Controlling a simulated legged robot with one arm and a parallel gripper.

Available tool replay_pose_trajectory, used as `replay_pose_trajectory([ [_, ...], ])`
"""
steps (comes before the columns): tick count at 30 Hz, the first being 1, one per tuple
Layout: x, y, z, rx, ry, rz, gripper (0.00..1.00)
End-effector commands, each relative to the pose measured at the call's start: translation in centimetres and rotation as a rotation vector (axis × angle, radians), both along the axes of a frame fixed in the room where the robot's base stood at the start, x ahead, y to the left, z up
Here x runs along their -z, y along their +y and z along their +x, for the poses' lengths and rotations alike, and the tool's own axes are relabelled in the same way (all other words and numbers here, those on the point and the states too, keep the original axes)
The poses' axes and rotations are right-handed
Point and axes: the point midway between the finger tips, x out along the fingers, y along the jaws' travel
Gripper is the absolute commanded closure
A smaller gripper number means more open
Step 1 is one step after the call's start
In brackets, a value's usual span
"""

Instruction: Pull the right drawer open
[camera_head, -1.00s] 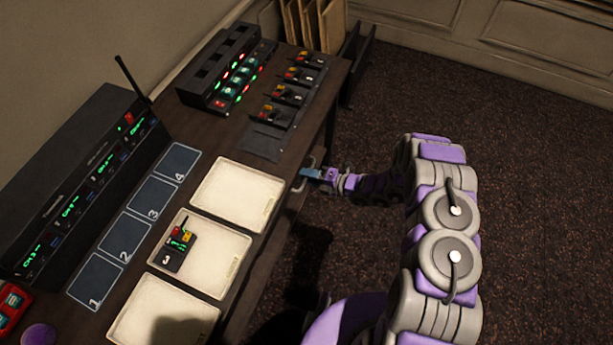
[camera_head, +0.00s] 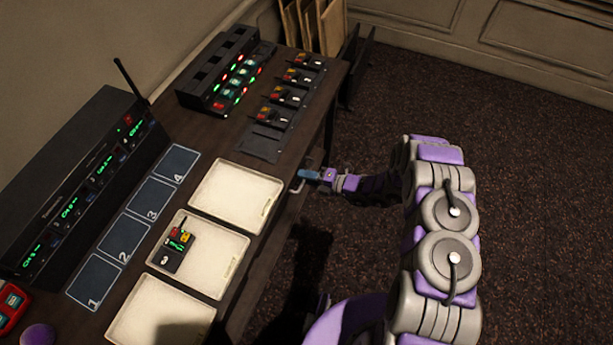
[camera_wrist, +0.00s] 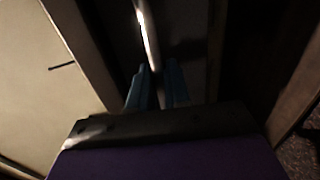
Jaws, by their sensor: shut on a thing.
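The drawer's metal handle (camera_head: 297,185) shows at the desk's right side, beside the upper tray. In the wrist view the handle (camera_wrist: 149,38) is a bright bar running down between my blue fingertips. My gripper (camera_head: 309,175) is at the handle, shut on it; it also shows in the wrist view (camera_wrist: 156,88). The drawer front is dark and mostly hidden under the desk edge and by my gripper. I cannot tell how far the drawer stands out.
The desk (camera_head: 285,205) holds pale trays, one with a small device (camera_head: 175,250) in it. A black rack (camera_head: 228,70) and a radio console (camera_head: 75,190) stand along the back. Dark carpet (camera_head: 500,130) is clear to the right of my arm.

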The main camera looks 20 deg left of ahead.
Motion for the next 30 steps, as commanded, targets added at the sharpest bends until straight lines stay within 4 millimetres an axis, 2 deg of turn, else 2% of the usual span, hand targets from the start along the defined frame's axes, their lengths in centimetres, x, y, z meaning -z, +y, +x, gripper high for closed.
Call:
replay_pose_trajectory([
  [8, 0.2, -0.1, -0.3, -0.006, 0.003, -0.004, 1.00],
  [13, 0.1, -2.1, -0.4, -0.003, 0.004, -0.005, 1.00],
  [17, 0.1, -4.8, -0.6, -0.001, 0.005, -0.005, 1.00],
  [30, 0.5, -16.8, -1.6, 0.002, 0.009, -0.008, 1.00],
])
